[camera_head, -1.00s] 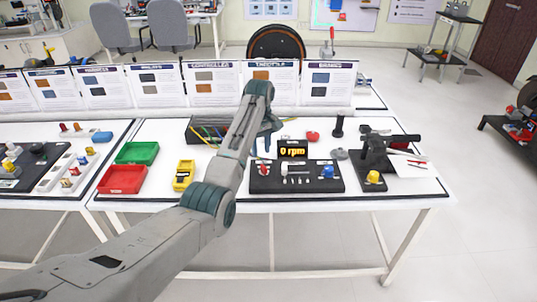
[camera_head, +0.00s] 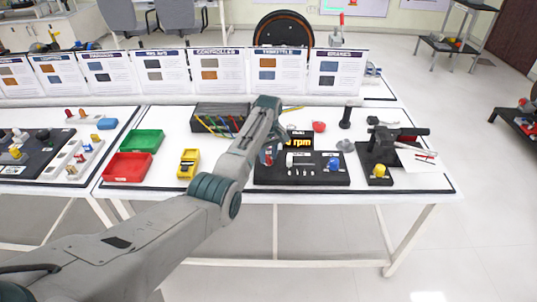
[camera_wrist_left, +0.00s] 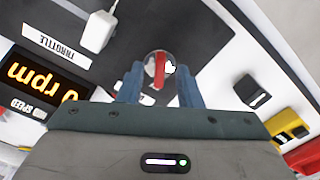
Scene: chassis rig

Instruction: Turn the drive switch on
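The drive switch, a red lever on a round metal base, shows in the wrist view (camera_wrist_left: 160,70) and at the left end of the black control board (camera_head: 300,176). My left gripper is over that end in the head view (camera_head: 268,155). In the wrist view its two blue fingers (camera_wrist_left: 160,90) are apart, with the red lever in the gap and seemingly not pinched. The rpm display (camera_head: 299,142) is partly hidden by my arm; in the wrist view it reads 0 rpm (camera_wrist_left: 42,82). My right gripper is not in view.
The white throttle slider (camera_wrist_left: 97,32) is beside the switch on the board. A black brake stand (camera_head: 378,160) is to the right. Posters stand behind.

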